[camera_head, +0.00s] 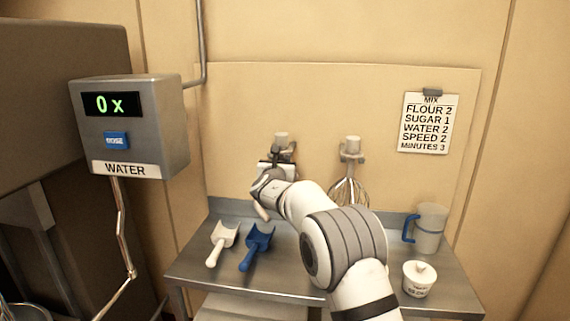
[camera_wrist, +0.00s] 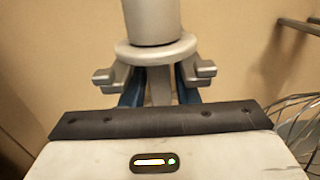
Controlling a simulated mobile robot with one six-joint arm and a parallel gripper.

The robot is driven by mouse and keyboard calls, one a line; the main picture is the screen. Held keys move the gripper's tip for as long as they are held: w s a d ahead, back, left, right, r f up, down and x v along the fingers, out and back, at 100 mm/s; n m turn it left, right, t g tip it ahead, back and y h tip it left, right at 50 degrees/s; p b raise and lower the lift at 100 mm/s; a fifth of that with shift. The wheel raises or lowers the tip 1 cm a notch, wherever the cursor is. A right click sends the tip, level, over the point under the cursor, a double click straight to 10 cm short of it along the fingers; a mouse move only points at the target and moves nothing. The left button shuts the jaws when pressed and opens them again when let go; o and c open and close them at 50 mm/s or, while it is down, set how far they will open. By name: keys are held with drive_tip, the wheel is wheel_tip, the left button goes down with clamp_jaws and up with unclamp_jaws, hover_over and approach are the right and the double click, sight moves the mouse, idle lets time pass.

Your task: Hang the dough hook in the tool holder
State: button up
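The dough hook shows in the wrist view as a grey hub with a wide collar (camera_wrist: 155,48) and a shaft below it. In the head view only its hub (camera_head: 281,141) shows clearly; my gripper and arm hide the hook below. My gripper (camera_wrist: 158,90) has its blue fingers on both sides of the shaft, shut on it just under the collar. The left tool holder (camera_head: 291,152) is on the wall panel. Its two prongs (camera_wrist: 202,72) flank the shaft, with the collar above them. I cannot tell whether the collar rests on them.
A whisk (camera_head: 349,190) hangs in the holder to the right. A white scoop (camera_head: 222,240), a blue scoop (camera_head: 257,246), a jug (camera_head: 429,228) and a white tub (camera_head: 419,278) stand on the steel table (camera_head: 205,262). The water dispenser (camera_head: 130,125) is at left.

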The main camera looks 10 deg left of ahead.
drive_tip(key=o, duration=0.3)
drive_tip(key=shift+f, duration=0.15)
drive_tip(key=shift+o, duration=0.2)
drive_tip(key=shift+f, duration=0.15)
drive_tip(key=s+b, duration=0.3)
drive_tip(key=s, duration=0.4)
drive_tip(key=s+d+f+m+g+h, duration=0.1)
drive_tip(key=s+d+m+g+h, duration=0.15)
drive_tip(key=s+d+m, duration=0.55)
drive_tip(key=s+d+m+g+h, duration=0.2)
drive_tip(key=d+m+g, duration=0.15)
drive_tip(key=d, duration=0.95)
drive_tip(key=s+d+f+m+g+h, duration=0.1)
drive_tip(key=s+d+m+g+h, duration=0.15)
drive_tip(key=s+d+m, duration=0.55)
drive_tip(key=s+d+f+m+g+y, duration=0.1)
drive_tip(key=s+d+f+m+g, duration=0.35)
drive_tip(key=s+d+m, duration=0.45)
drive_tip(key=s+f+m+g+y, duration=0.1)
drive_tip(key=s+f+m+y, duration=0.1)
drive_tip(key=s, duration=0.7)
drive_tip(key=s+a+f+m+g+y, duration=0.1)
drive_tip(key=s+f+m+y, duration=0.2)
drive_tip(key=s, duration=0.6)
drive_tip(key=f+m, duration=0.2)
drive_tip(key=m, duration=0.1)
drive_tip(key=shift+s+a, duration=0.15)
drive_tip(key=shift+s, duration=0.15)
